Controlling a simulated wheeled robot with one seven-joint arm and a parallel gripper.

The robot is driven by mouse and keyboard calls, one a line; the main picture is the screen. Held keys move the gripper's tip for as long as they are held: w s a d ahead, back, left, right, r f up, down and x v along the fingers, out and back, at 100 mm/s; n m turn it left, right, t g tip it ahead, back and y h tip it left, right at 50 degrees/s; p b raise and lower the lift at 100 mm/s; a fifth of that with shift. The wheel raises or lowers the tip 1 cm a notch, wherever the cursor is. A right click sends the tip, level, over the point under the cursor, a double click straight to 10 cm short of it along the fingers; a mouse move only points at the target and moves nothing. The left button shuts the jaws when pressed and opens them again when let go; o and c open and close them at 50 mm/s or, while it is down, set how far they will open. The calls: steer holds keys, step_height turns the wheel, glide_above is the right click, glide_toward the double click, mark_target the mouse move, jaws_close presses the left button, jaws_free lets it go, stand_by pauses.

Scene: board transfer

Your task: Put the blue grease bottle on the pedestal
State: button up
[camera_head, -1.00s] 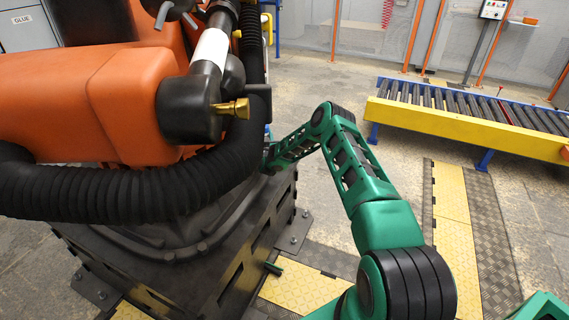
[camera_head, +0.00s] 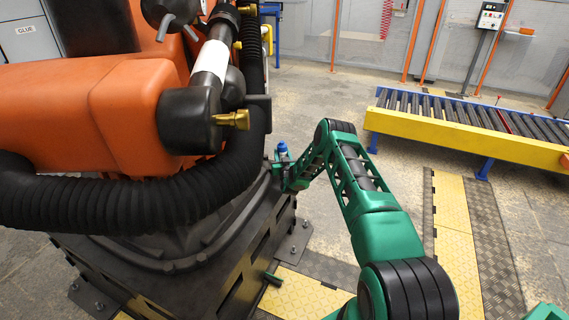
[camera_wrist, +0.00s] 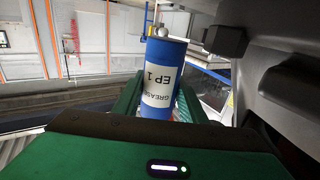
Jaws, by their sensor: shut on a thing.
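The blue grease bottle (camera_head: 282,149) stands upright in my gripper (camera_head: 284,168), beside the right rim of the dark pedestal (camera_head: 232,285) under the orange robot. In the wrist view the bottle (camera_wrist: 160,62) appears upside down, with a white label reading "GREASE EP 1" and a silver ball-like tip. My green fingers (camera_wrist: 158,103) are shut on its sides. The bottle's base is hidden by the gripper in the head view. I cannot tell whether the bottle touches the pedestal.
The orange robot arm (camera_head: 90,105) and its thick black hose (camera_head: 130,200) overhang the pedestal, close to the left of the bottle. A yellow roller conveyor (camera_head: 470,140) stands at the right.

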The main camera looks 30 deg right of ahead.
steer(key=shift+w+d+f, duration=0.15)
steer(key=shift+d+f, duration=0.2)
steer(key=shift+d, duration=0.15)
steer(key=shift+w+d+f, duration=0.15)
steer(key=shift+d+f, duration=0.15)
steer(key=shift+d, duration=0.2)
steer(key=shift+f, duration=1.95)
steer(key=o, duration=1.3)
steer(key=shift+f, duration=0.1)
steer(key=shift+o, duration=0.2)
steer(key=shift+s, duration=0.1)
